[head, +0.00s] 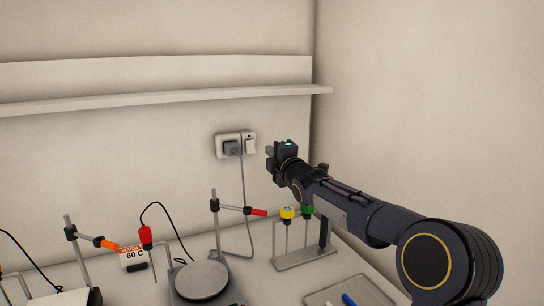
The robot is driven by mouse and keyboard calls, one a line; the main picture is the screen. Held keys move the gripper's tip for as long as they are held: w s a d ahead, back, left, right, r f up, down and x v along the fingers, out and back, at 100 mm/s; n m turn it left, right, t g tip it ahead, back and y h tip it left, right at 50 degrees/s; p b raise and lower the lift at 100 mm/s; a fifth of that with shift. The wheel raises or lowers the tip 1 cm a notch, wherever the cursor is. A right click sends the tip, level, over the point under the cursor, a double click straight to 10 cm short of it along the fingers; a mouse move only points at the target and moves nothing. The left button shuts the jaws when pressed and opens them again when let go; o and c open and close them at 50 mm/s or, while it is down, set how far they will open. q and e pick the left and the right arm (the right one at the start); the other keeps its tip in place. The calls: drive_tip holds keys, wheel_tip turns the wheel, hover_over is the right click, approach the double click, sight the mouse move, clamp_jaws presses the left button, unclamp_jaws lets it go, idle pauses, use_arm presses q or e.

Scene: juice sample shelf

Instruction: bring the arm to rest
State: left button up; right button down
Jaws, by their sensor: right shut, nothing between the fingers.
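My right arm comes in from the lower right and reaches up and to the left over the bench. My right gripper (273,160) is raised in front of the back wall, just right of the wall socket in the picture. It is shut with nothing held, and its fingertips are small and hard to make out. It hangs in the air above the rack with the yellow and green caps. My left gripper is not in view.
A bare wall shelf (160,98) runs along the back wall. Below stand a round-topped plate (201,280), a clamp stand (215,220), a metal rack (304,258), a "60 C" sign (133,257) and a tray (325,296) with a blue item (348,299).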

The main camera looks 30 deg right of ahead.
idle(0.4)
drive_tip(key=s+a+f+m+g+y, duration=0.1)
drive_tip(key=s+a+f+m+g, duration=0.3)
drive_tip(key=s+f, duration=0.4)
drive_tip(key=s+a+f+m+g+y, duration=0.2)
drive_tip(key=s+a+f+m+g, duration=0.2)
drive_tip(key=s, duration=1.7)
drive_tip(key=s+a+f+m+g+y, duration=0.1)
drive_tip(key=s+a+f+m+g, duration=0.4)
drive_tip(key=s+a+f+m, duration=0.3)
drive_tip(key=s+f+m, duration=0.3)
drive_tip(key=s+f, duration=0.3)
drive_tip(key=s, duration=0.1)
drive_tip(key=shift+s+a+y, duration=0.25)
drive_tip(key=shift+a+y, duration=0.05)
drive_tip(key=shift+y, duration=0.1)
